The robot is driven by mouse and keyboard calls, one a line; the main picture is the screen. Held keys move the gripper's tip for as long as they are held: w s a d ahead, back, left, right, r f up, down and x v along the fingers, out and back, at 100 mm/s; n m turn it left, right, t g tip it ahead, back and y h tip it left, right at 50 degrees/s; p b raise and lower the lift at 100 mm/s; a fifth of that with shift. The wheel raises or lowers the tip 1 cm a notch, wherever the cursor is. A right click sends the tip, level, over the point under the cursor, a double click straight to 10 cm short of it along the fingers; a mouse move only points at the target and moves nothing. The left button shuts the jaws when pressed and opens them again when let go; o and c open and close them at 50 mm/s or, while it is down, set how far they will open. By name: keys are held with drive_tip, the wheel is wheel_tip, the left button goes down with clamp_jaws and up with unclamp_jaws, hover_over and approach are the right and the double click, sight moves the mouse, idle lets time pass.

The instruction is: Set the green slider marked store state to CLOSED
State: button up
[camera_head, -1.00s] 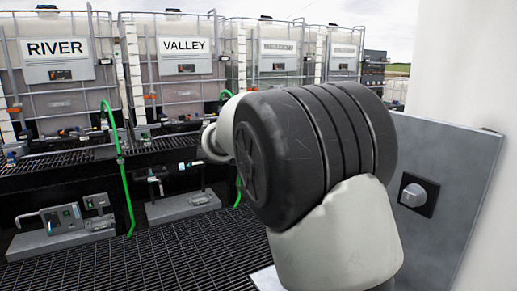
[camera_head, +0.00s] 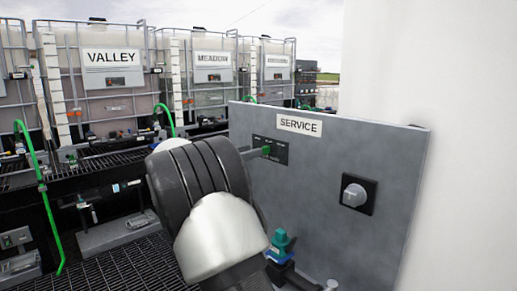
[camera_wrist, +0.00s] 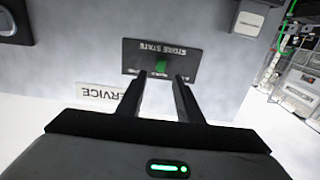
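The green slider (camera_head: 266,151) sits on a dark plate (camera_head: 282,150) on the grey SERVICE panel. In the wrist view the slider (camera_wrist: 160,66) is near the middle of the plate (camera_wrist: 132,57), whose upside-down heading reads STORE STATE. The smaller lettering beside the slider is too small to read. My gripper (camera_wrist: 159,78) is open, pointing at the plate. Its two fingers lie either side of the slider in the picture; I cannot tell whether they touch it. In the head view my arm hides most of the gripper.
The panel (camera_head: 330,215) also carries a SERVICE sign (camera_head: 299,125) and a grey knob on a black square (camera_head: 356,194). A teal-handled valve (camera_head: 282,243) stands low before the panel. Caged tanks (camera_head: 112,75) and green hoses (camera_head: 40,182) stand at left behind a dark grating.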

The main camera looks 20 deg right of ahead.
sight(263, 147)
drive_tip(key=shift+x, duration=2.4)
clamp_jaws()
